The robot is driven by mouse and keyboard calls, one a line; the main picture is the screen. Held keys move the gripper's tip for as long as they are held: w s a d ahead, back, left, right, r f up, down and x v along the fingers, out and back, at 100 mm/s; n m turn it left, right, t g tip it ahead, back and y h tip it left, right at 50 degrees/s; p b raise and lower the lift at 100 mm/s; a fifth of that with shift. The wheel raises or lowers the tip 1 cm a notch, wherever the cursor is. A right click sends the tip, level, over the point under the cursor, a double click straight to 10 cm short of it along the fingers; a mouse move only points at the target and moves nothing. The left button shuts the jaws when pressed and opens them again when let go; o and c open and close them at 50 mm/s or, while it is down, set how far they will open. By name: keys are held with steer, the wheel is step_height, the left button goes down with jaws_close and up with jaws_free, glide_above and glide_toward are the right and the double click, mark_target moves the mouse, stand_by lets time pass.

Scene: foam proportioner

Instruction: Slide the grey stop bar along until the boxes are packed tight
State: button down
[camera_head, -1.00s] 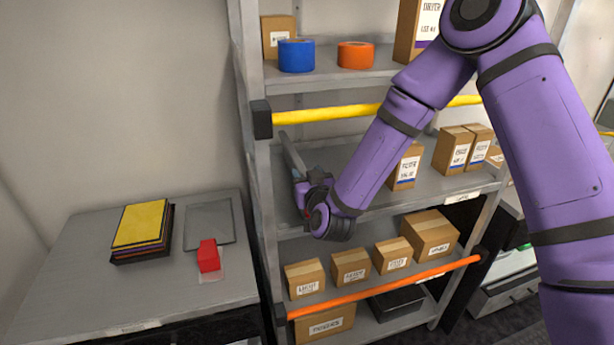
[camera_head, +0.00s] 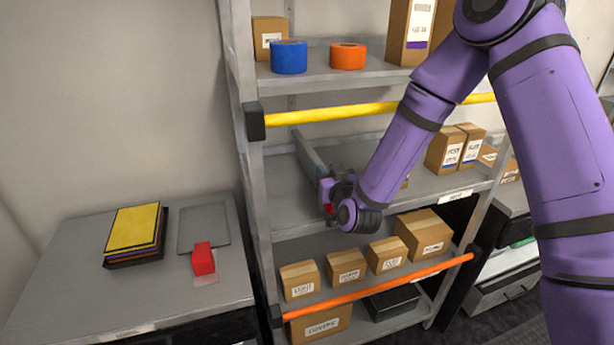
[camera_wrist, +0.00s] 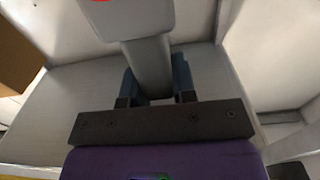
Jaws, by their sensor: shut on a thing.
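The grey stop bar (camera_head: 308,152) runs front to back on the middle shelf (camera_head: 285,205), left of the boxes. My gripper (camera_head: 328,190) is shut on the bar's front end; in the wrist view the bar (camera_wrist: 150,62) passes between the two fingers (camera_wrist: 156,84). Cardboard boxes stand on the same shelf: a taller one (camera_head: 443,152), one beside it (camera_head: 469,146) and another (camera_head: 488,156) further right. One more box is almost wholly hidden behind my forearm. A brown box (camera_wrist: 15,58) shows at the left edge of the wrist view. Bare shelf lies left of the bar.
A yellow rail (camera_head: 340,112) crosses above the middle shelf and an orange rail (camera_head: 390,284) crosses the lower one, where several boxes (camera_head: 347,266) stand. Blue tape (camera_head: 289,57) and orange tape (camera_head: 347,56) sit on the top shelf. A side table (camera_head: 75,285) stands at left.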

steer(key=w+d, duration=0.2)
steer(key=d, duration=0.6)
steer(key=w+d, duration=0.2)
steer(key=d, duration=0.6)
steer(key=shift+w, duration=0.25)
steer(key=c, duration=0.9)
jaws_free()
steer(key=shift+a, duration=0.1)
steer(key=v, duration=1.1)
steer(key=shift+w, duration=0.1)
